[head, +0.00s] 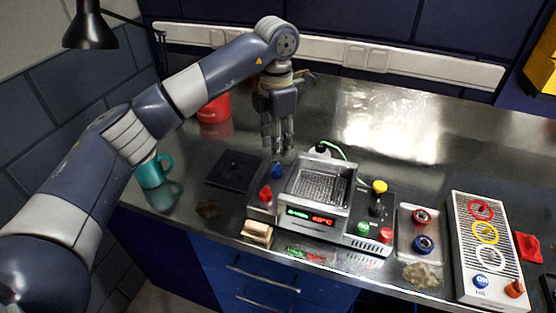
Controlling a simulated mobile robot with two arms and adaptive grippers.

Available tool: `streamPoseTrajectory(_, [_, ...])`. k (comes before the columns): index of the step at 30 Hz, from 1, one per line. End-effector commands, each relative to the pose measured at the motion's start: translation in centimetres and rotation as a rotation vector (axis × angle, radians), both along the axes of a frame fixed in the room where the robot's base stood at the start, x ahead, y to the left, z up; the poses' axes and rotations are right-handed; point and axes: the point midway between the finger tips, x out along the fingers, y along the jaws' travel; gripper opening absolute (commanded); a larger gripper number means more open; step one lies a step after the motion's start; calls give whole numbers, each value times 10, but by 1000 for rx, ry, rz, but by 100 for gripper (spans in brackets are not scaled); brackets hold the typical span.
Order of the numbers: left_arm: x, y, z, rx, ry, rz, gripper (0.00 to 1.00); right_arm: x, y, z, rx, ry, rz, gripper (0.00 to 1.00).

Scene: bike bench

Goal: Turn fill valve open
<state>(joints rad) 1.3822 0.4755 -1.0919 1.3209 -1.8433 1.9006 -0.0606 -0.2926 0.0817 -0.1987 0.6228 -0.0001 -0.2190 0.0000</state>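A metal washing unit (318,205) with a mesh basket and a lit red and green display stands mid-bench. On its left side are a blue knob (277,171) at the back and a red knob (265,193) nearer the front. I cannot tell from any readable label which is the fill valve. My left gripper (278,150) points down just above and behind the blue knob, seemingly apart from it. Its fingers look narrow and overlap in view, so I cannot tell whether they are open. Nothing shows held in it. My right gripper is not in view.
Yellow, black, green and red controls (363,228) sit on the unit's right. A tray (406,250) holds two round parts. A panel with coloured rings (489,275) stands at right. A teal mug (153,172), red container (214,108) and dark plate (222,178) are left.

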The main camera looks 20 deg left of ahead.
Motion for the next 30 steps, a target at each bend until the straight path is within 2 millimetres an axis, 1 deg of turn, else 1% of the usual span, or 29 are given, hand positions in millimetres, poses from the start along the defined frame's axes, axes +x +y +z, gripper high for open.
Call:
streamPoseTrajectory(1, [-1,1,-9,1,5,1,33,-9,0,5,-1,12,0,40])
streamPoseTrajectory(3, [-1,0,-23,0,6,0,33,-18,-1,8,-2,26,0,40])
streamPoseTrajectory(6, [-1,0,-41,-1,5,0,33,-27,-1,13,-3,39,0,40])
streamPoseTrajectory(9, [-1,0,-57,-1,4,1,33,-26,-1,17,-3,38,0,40])
streamPoseTrajectory(12, [0,0,-69,1,2,1,33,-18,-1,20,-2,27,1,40])
streamPoseTrajectory(15, [0,0,-76,0,1,0,33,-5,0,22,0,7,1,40])
streamPoseTrajectory(18, [0,0,-79,0,0,0,33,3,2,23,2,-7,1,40])
streamPoseTrajectory(24, [0,0,-80,0,0,0,33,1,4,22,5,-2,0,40])
streamPoseTrajectory(25, [0,0,-80,0,0,0,31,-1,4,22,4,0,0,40])
streamPoseTrajectory(26, [0,0,-80,0,0,0,24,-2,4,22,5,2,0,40])
streamPoseTrajectory(27, [0,0,-80,0,0,0,15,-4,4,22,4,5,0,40])
streamPoseTrajectory(29, [0,0,-80,0,0,0,1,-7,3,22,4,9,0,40])
streamPoseTrajectory(30, [0,0,-80,0,0,0,0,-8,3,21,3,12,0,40])
